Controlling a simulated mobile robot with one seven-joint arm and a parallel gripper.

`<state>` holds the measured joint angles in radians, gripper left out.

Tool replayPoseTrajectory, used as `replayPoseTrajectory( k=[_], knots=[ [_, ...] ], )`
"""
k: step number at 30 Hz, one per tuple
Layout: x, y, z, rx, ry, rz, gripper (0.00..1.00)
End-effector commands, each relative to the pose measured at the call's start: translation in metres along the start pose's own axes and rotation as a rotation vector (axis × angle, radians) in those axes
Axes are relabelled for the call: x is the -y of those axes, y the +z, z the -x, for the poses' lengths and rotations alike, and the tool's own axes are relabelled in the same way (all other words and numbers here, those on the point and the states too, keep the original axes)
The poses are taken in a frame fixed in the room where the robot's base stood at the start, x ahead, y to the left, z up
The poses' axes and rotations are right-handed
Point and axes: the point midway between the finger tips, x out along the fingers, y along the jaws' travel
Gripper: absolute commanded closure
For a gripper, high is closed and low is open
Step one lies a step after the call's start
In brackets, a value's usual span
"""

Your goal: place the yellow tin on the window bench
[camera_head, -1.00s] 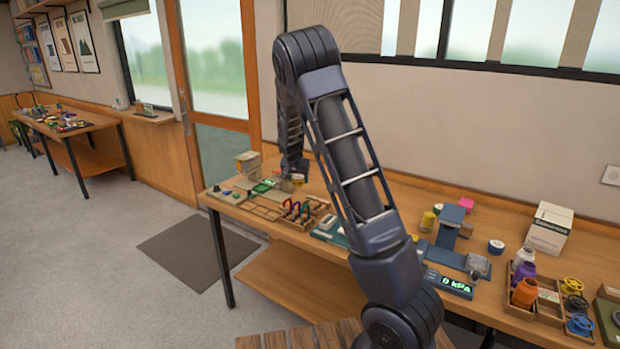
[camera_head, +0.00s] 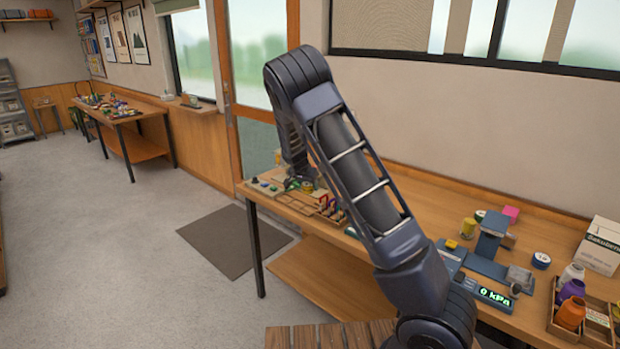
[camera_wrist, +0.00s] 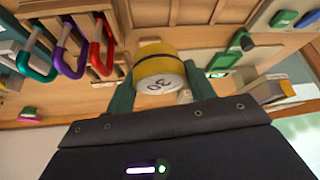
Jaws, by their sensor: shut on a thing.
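In the wrist view my gripper (camera_wrist: 160,82) is shut on a yellow tin (camera_wrist: 154,50). The tin has a pale round end face with dark marks, and a green finger stands on each side of it. In the head view my arm hides the gripper and the held tin, near the left end of a long wooden bench (camera_head: 425,195). This bench runs under a wide window. Another wooden table (camera_head: 150,112) stands at the far left, beside the wall with the posters and a window. I cannot tell which is the window bench.
Several coloured carabiners (camera_wrist: 70,52) in a wooden rack are close to the held tin. Another yellow cylinder (camera_head: 468,228), a blue stand (camera_head: 490,235), a white box (camera_head: 598,246) and spools stand farther right on the bench. Open floor (camera_head: 125,230) and a dark mat (camera_head: 236,240) lie at left.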

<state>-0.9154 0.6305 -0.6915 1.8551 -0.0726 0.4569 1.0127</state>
Motion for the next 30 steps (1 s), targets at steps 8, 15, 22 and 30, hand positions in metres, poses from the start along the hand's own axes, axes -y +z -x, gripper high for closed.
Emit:
replayPoseTrajectory(
  k=[8,15,22,30],
  knots=[
    [-0.001,0.011,-0.021,0.000,0.001,0.000,0.72],
    [-0.001,0.017,-0.030,0.000,0.000,0.001,0.72],
    [-0.001,0.027,-0.048,0.000,0.001,0.001,0.72],
    [-0.001,0.039,-0.070,0.000,0.001,0.000,0.72]
  ],
)
